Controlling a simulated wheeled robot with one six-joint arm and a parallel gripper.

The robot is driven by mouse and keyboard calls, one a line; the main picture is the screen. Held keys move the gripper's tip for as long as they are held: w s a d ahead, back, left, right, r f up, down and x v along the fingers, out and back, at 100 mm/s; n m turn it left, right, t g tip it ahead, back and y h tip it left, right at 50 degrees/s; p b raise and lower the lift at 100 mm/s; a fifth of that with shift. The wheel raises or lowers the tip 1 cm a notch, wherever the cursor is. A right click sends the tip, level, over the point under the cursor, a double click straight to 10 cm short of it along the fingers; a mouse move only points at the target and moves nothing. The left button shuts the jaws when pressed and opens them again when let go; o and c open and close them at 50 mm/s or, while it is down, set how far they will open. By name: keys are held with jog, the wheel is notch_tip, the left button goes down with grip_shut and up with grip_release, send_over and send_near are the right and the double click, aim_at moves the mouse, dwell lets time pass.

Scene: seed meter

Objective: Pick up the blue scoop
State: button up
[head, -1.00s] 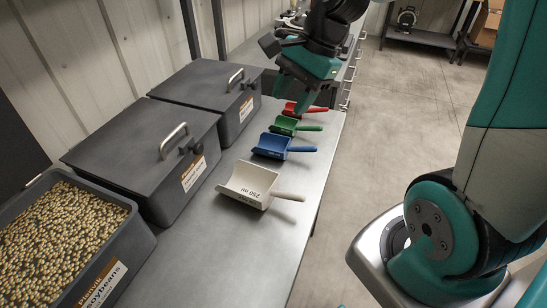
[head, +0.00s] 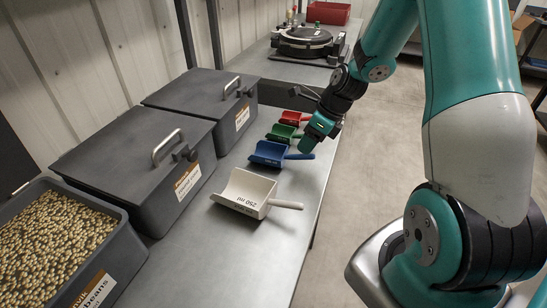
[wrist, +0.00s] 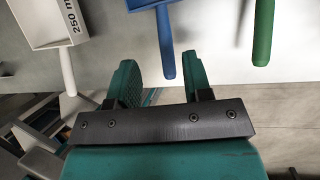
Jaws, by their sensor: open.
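The blue scoop (head: 270,153) lies on the grey bench between the white scoop (head: 247,191) and the green scoop (head: 283,132), its handle pointing right. In the wrist view the blue scoop's handle (wrist: 165,45) hangs down from the top, its end just ahead of the gap between my fingers. My gripper (wrist: 160,80) is open and empty; its two teal fingers sit on either side of the handle's line. In the head view my gripper (head: 308,145) is at the blue handle's end; whether it touches cannot be told.
A red scoop (head: 294,117) lies behind the green one. Two lidded dark bins (head: 135,150) and an open bin of soybeans (head: 50,235) stand along the left. A black round device (head: 305,42) and a red tray (head: 328,13) are at the back. The bench front is clear.

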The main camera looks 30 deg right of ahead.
aim_at(297, 157)
jog(key=shift+w+d+p+x, duration=0.15)
jog(key=shift+p+x, duration=0.15)
jog(key=shift+x, duration=1.35)
jog(key=shift+w+d+p+x, duration=0.15)
jog(key=shift+p+x, duration=0.1)
jog(key=shift+x, duration=1.45)
grip_shut()
